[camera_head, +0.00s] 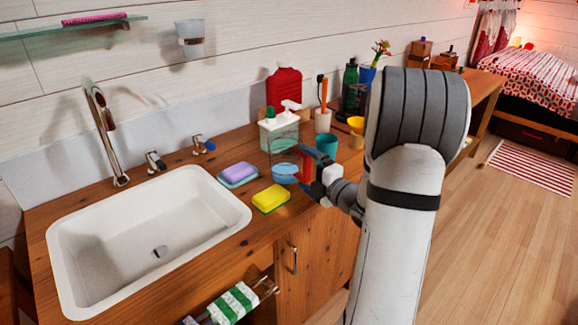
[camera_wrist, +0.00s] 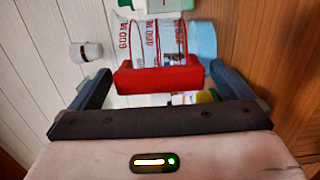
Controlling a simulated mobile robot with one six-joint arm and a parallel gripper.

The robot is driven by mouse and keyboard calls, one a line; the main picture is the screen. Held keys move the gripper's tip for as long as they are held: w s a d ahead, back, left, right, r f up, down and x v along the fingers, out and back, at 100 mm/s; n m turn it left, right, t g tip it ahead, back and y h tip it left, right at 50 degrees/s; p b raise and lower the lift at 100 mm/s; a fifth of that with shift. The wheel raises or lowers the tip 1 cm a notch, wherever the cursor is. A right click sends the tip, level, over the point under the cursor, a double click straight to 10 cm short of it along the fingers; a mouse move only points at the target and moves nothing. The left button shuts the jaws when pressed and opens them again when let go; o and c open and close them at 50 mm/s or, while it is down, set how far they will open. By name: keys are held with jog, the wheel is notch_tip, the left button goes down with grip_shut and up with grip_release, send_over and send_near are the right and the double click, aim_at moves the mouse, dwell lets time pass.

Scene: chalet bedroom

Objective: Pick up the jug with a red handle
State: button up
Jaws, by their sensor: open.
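The jug (camera_wrist: 145,40) is a clear measuring jug with red print, and its red handle (camera_wrist: 158,80) faces my wrist camera. I see gaps between the fingers and the handle.
A soap dispenser (camera_head: 279,131) stands just behind the jug, and a teal cup (camera_head: 327,146) to its right. A yellow sponge (camera_head: 270,199) and a purple soap bar (camera_head: 238,172) lie left of it. The white sink (camera_head: 130,230) takes up the counter's left.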

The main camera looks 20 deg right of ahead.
jog(key=shift+w+a, duration=0.1)
jog(key=shift+w, duration=0.3)
jog(key=c, duration=1.3)
jog(key=shift+r, duration=0.1)
